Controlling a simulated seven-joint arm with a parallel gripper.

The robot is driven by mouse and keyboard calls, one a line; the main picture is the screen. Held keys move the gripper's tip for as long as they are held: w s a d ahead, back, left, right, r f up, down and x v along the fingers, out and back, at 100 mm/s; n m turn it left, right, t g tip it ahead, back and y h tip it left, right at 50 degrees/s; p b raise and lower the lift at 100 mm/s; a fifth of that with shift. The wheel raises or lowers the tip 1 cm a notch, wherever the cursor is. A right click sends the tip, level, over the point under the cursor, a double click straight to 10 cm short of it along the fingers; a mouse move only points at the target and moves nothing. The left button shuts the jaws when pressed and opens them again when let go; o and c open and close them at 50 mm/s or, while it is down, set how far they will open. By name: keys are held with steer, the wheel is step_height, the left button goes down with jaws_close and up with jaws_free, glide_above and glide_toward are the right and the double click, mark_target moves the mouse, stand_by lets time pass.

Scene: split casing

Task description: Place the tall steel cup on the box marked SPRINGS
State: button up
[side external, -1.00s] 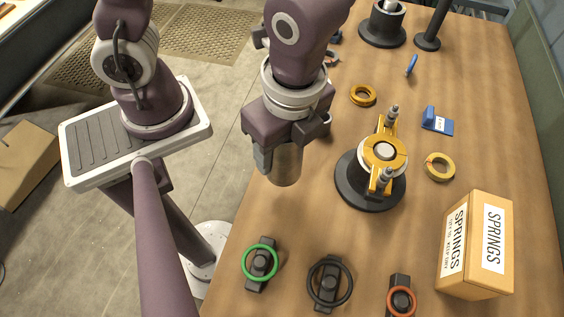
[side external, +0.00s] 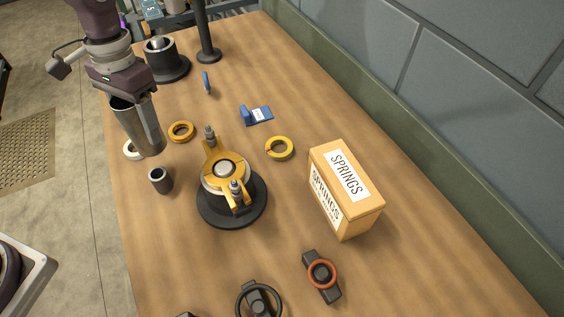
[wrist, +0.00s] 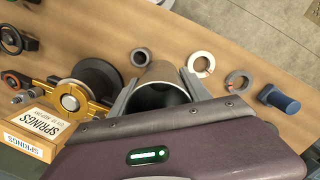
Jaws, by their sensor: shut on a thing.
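The tall steel cup (side external: 143,128) is held in my gripper (side external: 128,98) at the left side of the table in the side view. The gripper is shut on it near its upper end. The wrist view shows the cup's open mouth (wrist: 162,92) between the two fingers. The cup appears to be above the table; its exact height is unclear. The box marked SPRINGS (side external: 343,188) stands on the table at the right in the side view, apart from the cup. It also shows at the left of the wrist view (wrist: 30,143). Its top looks clear.
A yellow clamp on a round black base (side external: 233,207) stands between cup and box. A small dark cylinder (side external: 160,180), an orange ring (side external: 181,131) and a yellow ring (side external: 280,148) lie nearby. Black stands (side external: 207,50) are at the back. A wall runs along the right.

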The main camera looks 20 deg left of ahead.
steer(key=w+a+r+n, duration=0.1)
steer(key=w+n, duration=0.7)
steer(key=w, duration=0.1)
steer(key=w+d+r+n+h, duration=0.1)
steer(key=w+d+r+n, duration=0.3)
steer(key=d, duration=0.6)
steer(key=shift+w+r+n+t, duration=0.2)
steer(key=shift+w+n+t, duration=0.2)
steer(key=shift+n, duration=0.3)
steer(key=d+r+n, duration=0.1)
steer(key=d, duration=0.3)
steer(key=s+d+r+n, duration=0.1)
steer(key=d+r+n, duration=0.1)
steer(key=d, duration=0.2)
steer(key=d+r+n, duration=0.1)
steer(key=d, duration=0.3)
steer(key=shift+s+d+r, duration=0.2)
steer(key=shift+d, duration=0.2)
steer(key=s+d+r+n, duration=0.3)
steer(key=s+d, duration=0.6)
steer(key=d, duration=0.3)
steer(key=shift+s+d+r+n+t, duration=0.15)
steer(key=shift+d+r+n+t, duration=0.25)
steer(key=shift+n, duration=0.2)
glide_above(324, 168)
step_height(324, 168, down, 10)
steer(key=shift+r, duration=0.1)
steer(key=shift+f, duration=0.25)
